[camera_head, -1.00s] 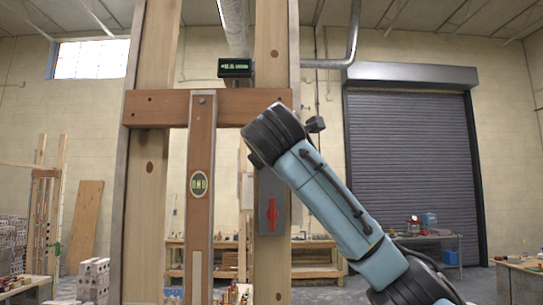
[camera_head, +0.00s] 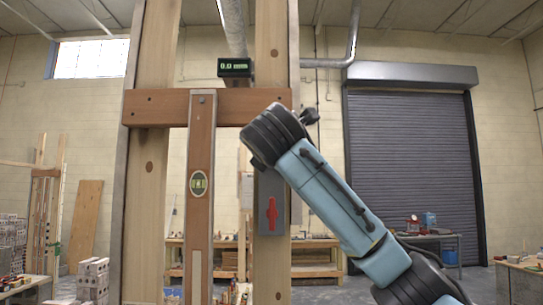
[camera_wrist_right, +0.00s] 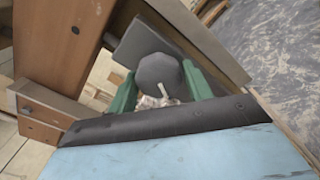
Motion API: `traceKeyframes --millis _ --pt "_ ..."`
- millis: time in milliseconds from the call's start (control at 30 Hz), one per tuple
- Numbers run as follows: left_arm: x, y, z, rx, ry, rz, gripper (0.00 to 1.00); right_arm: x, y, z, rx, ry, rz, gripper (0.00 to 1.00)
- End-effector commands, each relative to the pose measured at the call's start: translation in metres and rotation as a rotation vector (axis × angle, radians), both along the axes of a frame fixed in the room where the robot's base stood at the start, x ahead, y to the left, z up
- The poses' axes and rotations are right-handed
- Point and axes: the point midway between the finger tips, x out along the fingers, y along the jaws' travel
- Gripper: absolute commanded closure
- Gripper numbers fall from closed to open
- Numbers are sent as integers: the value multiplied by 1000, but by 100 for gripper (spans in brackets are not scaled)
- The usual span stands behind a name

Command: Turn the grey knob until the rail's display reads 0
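The small display (camera_head: 235,67) with green figures sits above the wooden cross rail (camera_head: 160,108). It appears to read 0.0 mm. In the right wrist view, the round grey knob (camera_wrist_right: 158,76) with a pale pointer mark stands before a grey plate (camera_wrist_right: 140,40). My right gripper (camera_wrist_right: 160,88) has its green fingers on either side of the knob, apparently touching it. In the head view, my right arm reaches up to the post, and both the knob and the right gripper's fingers are hidden. My left gripper is in neither view.
A wooden level with a vial (camera_head: 198,184) hangs upright from the rail. A grey plate with a red arrow (camera_head: 271,214) is on the right post. Workbenches and a roller door (camera_head: 410,160) stand farther back.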

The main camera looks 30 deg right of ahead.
Motion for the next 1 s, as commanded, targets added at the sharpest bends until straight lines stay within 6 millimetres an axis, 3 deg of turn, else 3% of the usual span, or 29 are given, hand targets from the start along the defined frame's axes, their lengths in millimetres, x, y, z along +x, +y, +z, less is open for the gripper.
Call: traceKeyframes --millis 133,533,1000 --pt "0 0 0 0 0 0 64 0 0 0 0 0 0 31" --pt "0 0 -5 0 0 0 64 -8 5 0 0 -3 2 31" --pt "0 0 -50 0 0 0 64 -96 60 -3 -2 -6 3 31"
